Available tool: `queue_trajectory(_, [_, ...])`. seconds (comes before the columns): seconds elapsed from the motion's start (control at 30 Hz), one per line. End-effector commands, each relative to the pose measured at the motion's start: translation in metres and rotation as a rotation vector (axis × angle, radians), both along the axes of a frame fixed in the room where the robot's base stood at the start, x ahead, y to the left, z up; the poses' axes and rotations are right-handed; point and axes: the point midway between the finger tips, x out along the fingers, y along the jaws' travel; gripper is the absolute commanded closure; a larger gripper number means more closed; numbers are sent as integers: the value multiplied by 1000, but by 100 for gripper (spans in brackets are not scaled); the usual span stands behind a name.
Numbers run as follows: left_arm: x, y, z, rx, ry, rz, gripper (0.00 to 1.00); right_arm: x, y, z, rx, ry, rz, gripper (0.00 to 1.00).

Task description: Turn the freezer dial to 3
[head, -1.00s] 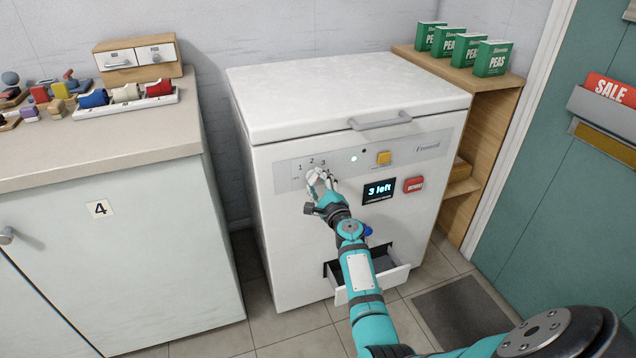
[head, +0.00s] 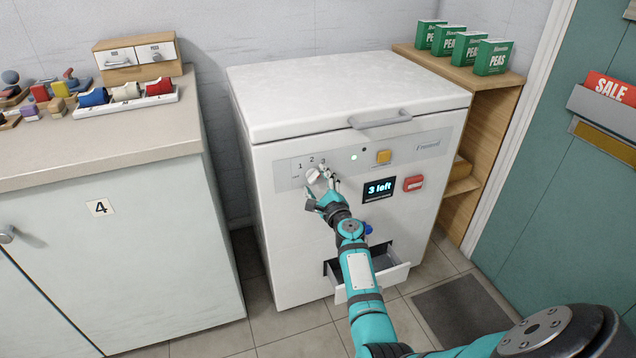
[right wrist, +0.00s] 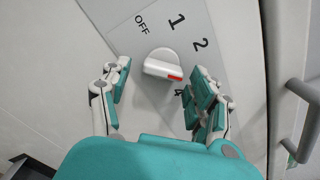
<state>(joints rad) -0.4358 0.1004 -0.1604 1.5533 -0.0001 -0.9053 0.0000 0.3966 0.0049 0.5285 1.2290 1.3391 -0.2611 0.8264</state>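The white freezer dial (right wrist: 160,65) is on the freezer's front panel. Its red mark points to the right in the right wrist view, between the printed 2 (right wrist: 200,43) and 4 (right wrist: 178,92), where a finger covers the panel. No printed 3 shows there. My right gripper (right wrist: 158,95) is open, one finger on each side of the dial, with gaps to it. In the head view the right gripper (head: 324,184) is in front of the dial and partly hides it. My left gripper is not in view.
The white chest freezer (head: 340,90) has a yellow button (head: 383,157), a red button (head: 413,184), a "3 left" display (head: 379,190) and an open lower drawer (head: 398,278). A counter (head: 100,160) stands left; a wooden shelf (head: 500,85) with pea boxes stands right.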

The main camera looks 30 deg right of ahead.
Motion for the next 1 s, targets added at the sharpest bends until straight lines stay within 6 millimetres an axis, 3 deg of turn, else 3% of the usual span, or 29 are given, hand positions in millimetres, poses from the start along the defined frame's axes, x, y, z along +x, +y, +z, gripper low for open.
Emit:
queue_trajectory(0.37, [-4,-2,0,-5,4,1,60,-6,1,2,-4,-2,0,35])
queue_trajectory(0.47, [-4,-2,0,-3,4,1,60,-19,5,1,-2,-2,-1,35])
queue_trajectory(0.8, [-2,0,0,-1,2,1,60,-88,21,0,-1,0,-1,35])
queue_trajectory(1.0, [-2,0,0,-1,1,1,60,-112,27,0,0,0,0,35])
